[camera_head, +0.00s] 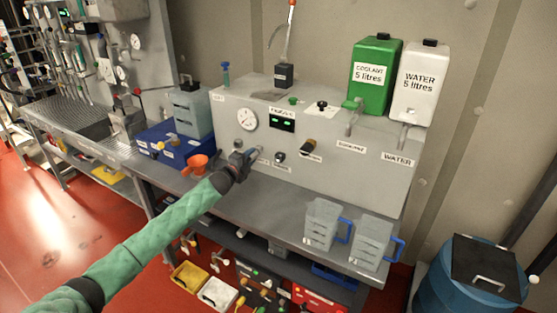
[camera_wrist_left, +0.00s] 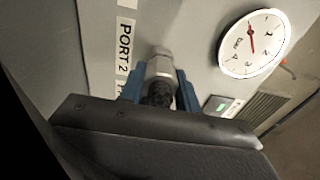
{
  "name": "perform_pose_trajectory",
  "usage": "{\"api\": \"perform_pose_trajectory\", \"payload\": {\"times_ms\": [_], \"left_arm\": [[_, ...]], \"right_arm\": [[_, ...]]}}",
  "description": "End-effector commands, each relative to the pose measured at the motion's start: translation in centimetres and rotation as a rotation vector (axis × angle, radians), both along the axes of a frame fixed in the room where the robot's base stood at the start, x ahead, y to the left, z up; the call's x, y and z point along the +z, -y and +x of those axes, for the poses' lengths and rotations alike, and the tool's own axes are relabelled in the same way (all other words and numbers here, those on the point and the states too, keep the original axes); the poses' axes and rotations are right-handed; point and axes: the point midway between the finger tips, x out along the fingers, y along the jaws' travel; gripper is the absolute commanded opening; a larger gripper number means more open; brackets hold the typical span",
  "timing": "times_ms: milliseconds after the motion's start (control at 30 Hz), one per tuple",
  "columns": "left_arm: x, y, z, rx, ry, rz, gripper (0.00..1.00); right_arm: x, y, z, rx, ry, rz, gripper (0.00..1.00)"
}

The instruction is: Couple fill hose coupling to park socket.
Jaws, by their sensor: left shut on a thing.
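My left gripper (camera_head: 250,157) is at the front face of the grey panel box (camera_head: 335,155), below the round gauge. In the left wrist view its two blue fingers (camera_wrist_left: 160,82) are shut on a fill hose coupling (camera_wrist_left: 159,69), a silver metal body with a dark ribbed rear part. The coupling's front end points at the panel beside a PORT 2 label (camera_wrist_left: 126,45). I cannot tell whether it touches or is seated in a fitting there. A dark round fitting (camera_head: 279,157) is just right of the gripper; I cannot tell which fitting is the park socket. My right gripper is out of view.
A gauge (camera_head: 247,119) and green display (camera_head: 282,121) are on the panel. An orange funnel (camera_head: 197,164) and blue box (camera_head: 172,146) stand left. Two clear jugs (camera_head: 321,225) (camera_head: 370,241) stand at the bench's right front. Coolant (camera_head: 375,76) and water (camera_head: 416,83) containers sit above.

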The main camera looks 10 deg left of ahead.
Motion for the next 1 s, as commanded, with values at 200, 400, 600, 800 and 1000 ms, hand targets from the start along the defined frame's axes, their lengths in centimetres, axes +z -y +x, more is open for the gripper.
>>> {"api": "perform_pose_trajectory", "payload": {"times_ms": [200, 400, 600, 800, 1000], "left_arm": [[0.0, -0.1, -0.3, 0.000, 0.000, 0.000, 0.05], [0.0, -0.3, -0.7, 0.000, -0.001, 0.000, 0.05], [0.0, -0.4, -1.1, 0.000, -0.001, 0.000, 0.05], [0.0, -0.5, -1.5, 0.000, 0.000, 0.000, 0.05], [0.0, -0.7, -1.8, 0.000, 0.000, 0.000, 0.05]], "right_arm": [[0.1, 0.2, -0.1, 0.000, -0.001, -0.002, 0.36], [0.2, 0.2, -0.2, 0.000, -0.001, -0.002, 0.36], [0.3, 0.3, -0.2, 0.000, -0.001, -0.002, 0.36], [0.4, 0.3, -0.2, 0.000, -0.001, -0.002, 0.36], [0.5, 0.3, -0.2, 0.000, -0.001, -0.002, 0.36]]}}
